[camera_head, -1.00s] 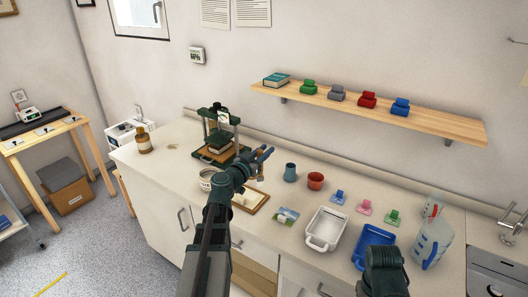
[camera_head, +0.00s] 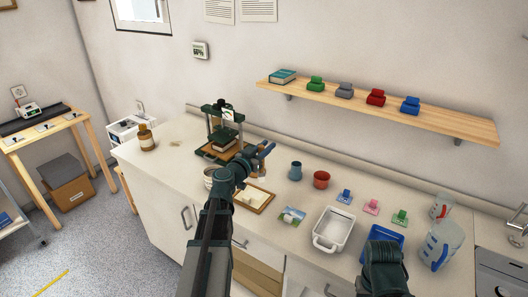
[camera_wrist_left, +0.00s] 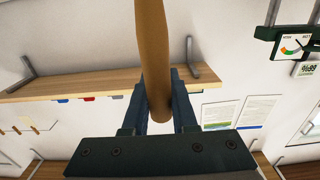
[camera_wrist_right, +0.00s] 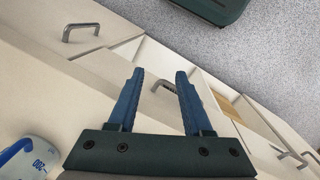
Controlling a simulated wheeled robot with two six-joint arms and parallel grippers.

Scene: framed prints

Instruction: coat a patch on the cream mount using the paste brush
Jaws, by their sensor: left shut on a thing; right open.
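My left gripper (camera_head: 266,150) is shut on the tan wooden handle of the paste brush (camera_wrist_left: 152,50), which rises between its fingers (camera_wrist_left: 160,85) in the left wrist view. The bristles cannot be made out. The gripper is above the counter, behind the wooden frame in the head view. The cream mount (camera_head: 256,198) lies flat within that brown frame, partly covered by my left arm. A pale bowl (camera_head: 208,174) stands left of my arm, partly hidden; its contents cannot be seen. My right gripper (camera_wrist_right: 154,75) is open and empty, over the cabinet fronts.
A green press (camera_head: 220,135) stands behind my left arm. A white tray (camera_head: 332,230), a blue tray (camera_head: 380,240) and measuring jugs (camera_head: 440,243) crowd the right. A shelf (camera_head: 370,110) overhangs the back.

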